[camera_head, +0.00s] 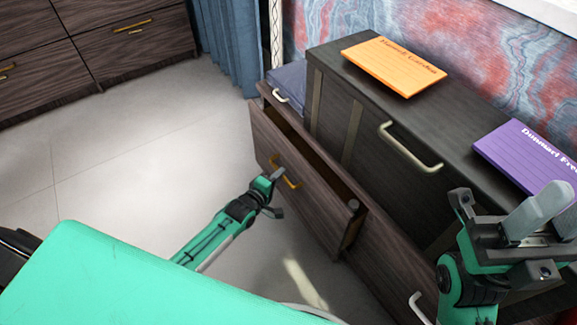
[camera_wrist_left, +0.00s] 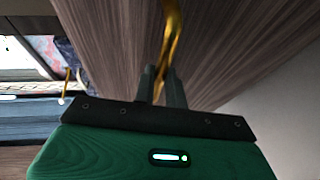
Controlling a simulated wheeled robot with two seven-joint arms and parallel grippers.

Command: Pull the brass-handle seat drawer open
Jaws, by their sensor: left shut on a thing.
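The seat drawer (camera_head: 300,190) has a dark brown wood front and a brass handle (camera_head: 291,181). It stands out from the bench, and its open top shows a dark inside. My left gripper (camera_head: 272,187) is at the front of this drawer, shut on the brass handle. In the left wrist view the yellow handle (camera_wrist_left: 171,40) runs down between the two close fingers (camera_wrist_left: 162,88), with the wood front behind. My right gripper (camera_head: 540,215) is at the lower right, above the bench side, with its fingers apart and nothing seen between them.
A dark seat box (camera_head: 375,130) with a pale handle carries an orange card (camera_head: 393,66) and a purple card (camera_head: 530,155). Another drawer front (camera_head: 385,262) with a pale handle adjoins at the right. Light floor (camera_head: 150,165) is clear to the left. A dresser (camera_head: 110,45) stands at the back left.

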